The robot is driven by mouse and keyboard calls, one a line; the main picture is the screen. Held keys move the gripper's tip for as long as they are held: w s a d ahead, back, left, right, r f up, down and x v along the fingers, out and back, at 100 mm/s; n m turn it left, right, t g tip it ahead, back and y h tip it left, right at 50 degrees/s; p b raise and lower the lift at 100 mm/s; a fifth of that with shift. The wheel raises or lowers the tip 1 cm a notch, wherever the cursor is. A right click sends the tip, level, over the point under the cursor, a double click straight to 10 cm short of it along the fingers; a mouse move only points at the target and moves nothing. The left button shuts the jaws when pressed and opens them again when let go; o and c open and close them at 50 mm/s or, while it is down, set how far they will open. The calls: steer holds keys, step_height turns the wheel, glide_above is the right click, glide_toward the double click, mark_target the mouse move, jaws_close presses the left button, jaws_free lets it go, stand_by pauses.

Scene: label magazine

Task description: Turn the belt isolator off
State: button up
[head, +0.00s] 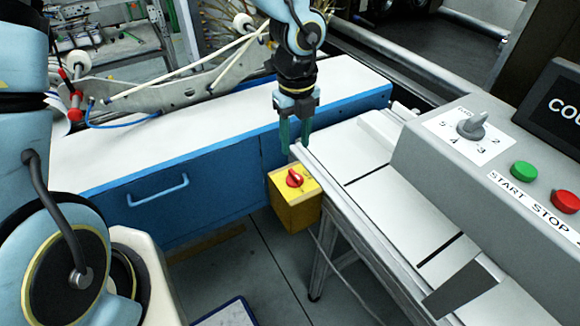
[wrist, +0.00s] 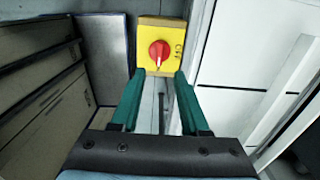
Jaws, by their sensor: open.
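The belt isolator is a yellow box (head: 294,205) with a red rotary knob (head: 294,178) on its top face, beside the left edge of the conveyor. In the wrist view the yellow plate (wrist: 174,28) and red knob (wrist: 159,53) show just beyond the fingertips. Dark markings on the plate are too small to read surely. My gripper (head: 295,145) points down, above and a little behind the box in the head view. Its two green fingers (wrist: 160,75) are apart and empty, and do not appear to touch the knob.
The white-topped conveyor (head: 350,160) runs along the right of the box. A grey control panel (head: 450,165) carries a selector dial (head: 471,125), green start button (head: 524,171) and red stop button (head: 565,201). A blue cabinet (head: 190,190) stands left.

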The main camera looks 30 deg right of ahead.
mark_target(295, 174)
step_height(295, 174, down, 9)
steer(key=shift+f, duration=0.2)
stand_by(0.3)
jaws_close()
stand_by(0.4)
